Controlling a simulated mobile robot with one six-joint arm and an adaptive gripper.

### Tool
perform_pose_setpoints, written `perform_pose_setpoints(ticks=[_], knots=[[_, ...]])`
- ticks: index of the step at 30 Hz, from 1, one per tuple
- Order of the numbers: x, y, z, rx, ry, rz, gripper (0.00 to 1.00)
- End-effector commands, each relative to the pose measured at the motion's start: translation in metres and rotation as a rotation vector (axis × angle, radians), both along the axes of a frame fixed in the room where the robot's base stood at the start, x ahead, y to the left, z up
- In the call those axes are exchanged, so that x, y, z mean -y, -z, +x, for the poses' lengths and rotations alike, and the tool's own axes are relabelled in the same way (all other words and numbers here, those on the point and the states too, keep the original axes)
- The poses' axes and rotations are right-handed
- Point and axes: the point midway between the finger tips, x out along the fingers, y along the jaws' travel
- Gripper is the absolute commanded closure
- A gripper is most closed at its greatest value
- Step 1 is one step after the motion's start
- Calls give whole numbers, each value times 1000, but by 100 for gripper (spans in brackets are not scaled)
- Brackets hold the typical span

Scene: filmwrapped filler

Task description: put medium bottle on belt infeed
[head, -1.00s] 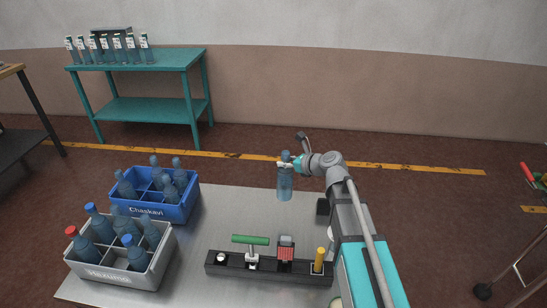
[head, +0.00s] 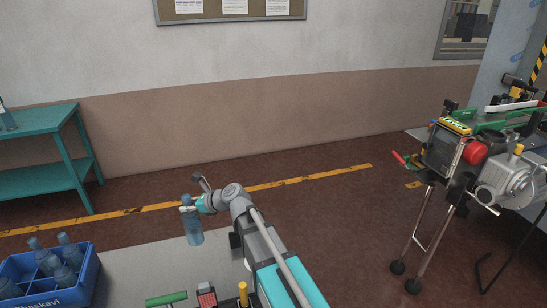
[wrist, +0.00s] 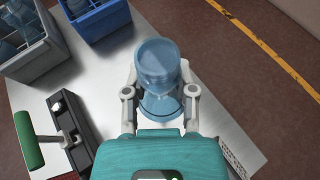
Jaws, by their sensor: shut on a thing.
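A translucent blue bottle (head: 193,226) hangs upright in my gripper (head: 190,207) in the head view, above the grey metal tabletop. In the wrist view the bottle (wrist: 158,68) stands between the two fingers of my gripper (wrist: 160,92), which are closed around it from both sides. The part of the bottle below the fingers is mostly hidden in the wrist view. A machine (head: 480,150) on metal legs stands at the right of the head view, well apart from my gripper; I cannot tell which part of it is the belt infeed.
A blue crate (head: 62,298) with several bottles sits at lower left; a grey crate (wrist: 32,68) shows in the wrist view. A black block with a green handle (wrist: 28,140) is on the tabletop (head: 130,272). A teal shelf (head: 45,120) is at left. Open floor lies before the machine.

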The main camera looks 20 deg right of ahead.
Motion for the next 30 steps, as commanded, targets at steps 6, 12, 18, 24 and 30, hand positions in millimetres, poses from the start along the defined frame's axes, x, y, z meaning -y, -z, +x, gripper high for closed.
perform_pose_setpoints(ticks=[6, 12, 18, 24, 30], knots=[[0, -20, 0, 0, 0, 0, 100], [0, -51, 0, 0, 0, 0, 100], [0, -85, 0, 0, 0, 0, 100], [0, -119, 0, 0, 0, 0, 100], [0, -153, 0, 0, 0, 0, 100]])
